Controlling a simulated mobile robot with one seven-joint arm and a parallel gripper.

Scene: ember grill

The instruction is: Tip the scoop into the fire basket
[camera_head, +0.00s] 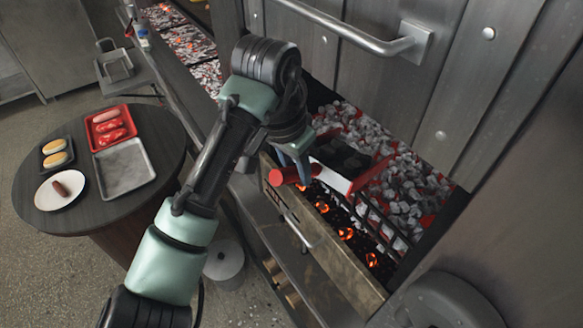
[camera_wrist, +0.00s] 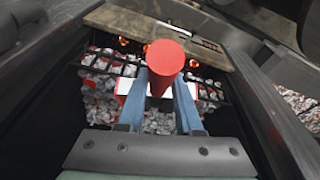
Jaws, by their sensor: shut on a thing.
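My gripper (camera_head: 297,168) is shut on the red handle of the scoop (camera_head: 352,184). The scoop's tray has red and white sides and holds dark lumps (camera_head: 340,154). It is over the fire bed, beside and partly above the fire basket (camera_head: 385,222), a black wire rack amid grey-white coals and red embers. The scoop looks roughly level, though its exact tilt is hard to tell. In the wrist view, the round handle end (camera_wrist: 166,55) sits between my two blue fingers (camera_wrist: 160,100). The handle and fingers hide most of the tray there.
A tan front panel (camera_head: 325,245) borders the fire bed, with glowing openings behind it. A raised metal door with a bar handle (camera_head: 350,30) stands above. A round table (camera_head: 160,135) at left holds a red tray of meat (camera_head: 112,145), an empty grey tray (camera_head: 148,172), buns and a plate.

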